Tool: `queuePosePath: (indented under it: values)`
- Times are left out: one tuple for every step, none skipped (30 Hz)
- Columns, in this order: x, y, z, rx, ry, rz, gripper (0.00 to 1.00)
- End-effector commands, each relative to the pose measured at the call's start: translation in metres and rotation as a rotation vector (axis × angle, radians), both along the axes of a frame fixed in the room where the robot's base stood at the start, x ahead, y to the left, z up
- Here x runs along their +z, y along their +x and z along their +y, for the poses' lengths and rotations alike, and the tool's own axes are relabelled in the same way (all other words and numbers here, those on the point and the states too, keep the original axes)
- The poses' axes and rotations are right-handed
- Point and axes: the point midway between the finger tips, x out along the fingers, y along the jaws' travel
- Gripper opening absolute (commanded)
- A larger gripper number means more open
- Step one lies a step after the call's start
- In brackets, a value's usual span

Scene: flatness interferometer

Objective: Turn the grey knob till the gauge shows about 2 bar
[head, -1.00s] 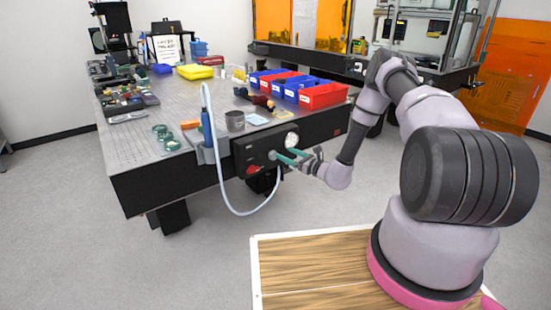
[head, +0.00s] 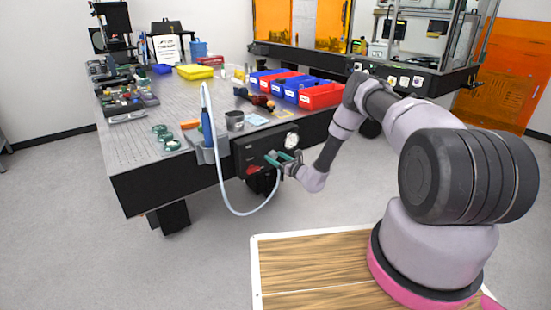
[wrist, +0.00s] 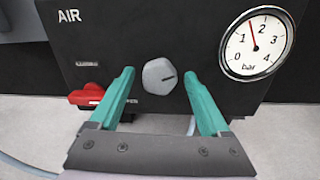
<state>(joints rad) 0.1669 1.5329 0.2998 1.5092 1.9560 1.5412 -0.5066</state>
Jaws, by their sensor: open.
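The gauge also shows in the head view (head: 292,140). My gripper (wrist: 160,73) is open, its green fingers on either side of the knob with gaps visible; I see no contact. In the head view my gripper (head: 282,158) is in front of the panel and hides the knob.
A red valve handle (wrist: 88,95) is left of the knob, close to the left finger. A pale hose (head: 219,160) hangs in a loop beside the panel. The bench top (head: 190,110) holds bins and small parts.

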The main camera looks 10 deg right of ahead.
Motion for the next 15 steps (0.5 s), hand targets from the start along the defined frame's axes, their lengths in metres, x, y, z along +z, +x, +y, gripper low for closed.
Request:
queuePosePath:
  values:
    - [-0.0002,0.0017,0.0012,0.0,0.0,0.0,0.81]
    - [-0.0003,0.0024,0.0016,0.0,0.0,0.001,0.81]
    - [-0.0002,0.0029,0.0019,0.0,0.0,0.001,0.81]
    - [-0.0002,0.0032,0.002,-0.001,0.0,0.001,0.81]
    - [-0.0002,0.0033,0.0021,-0.001,0.0,0.001,0.81]
    - [-0.0002,0.0032,0.0022,0.0,0.0,0.001,0.81]
    - [-0.0002,0.0032,0.0021,0.0,0.0,0.001,0.81]
    - [-0.0001,0.0032,0.0021,0.0,0.0,0.001,0.81]
    - [-0.0001,0.0032,0.0021,0.0,0.0,0.001,0.81]
    - [0.0,0.0031,0.002,0.0,0.0,0.001,0.77]
    - [-0.0001,0.0031,0.0021,0.0,0.0,0.001,0.65]
    - [0.0,0.0031,0.002,0.0,0.0,0.001,0.5]
    - [0.0,0.0031,0.002,0.0,0.0,0.001,0.39]
    - [0.0,0.0031,0.002,0.0,0.0,0.001,0.27]
    - [0.0,0.0029,0.0021,0.0,0.0,0.001,0.12]
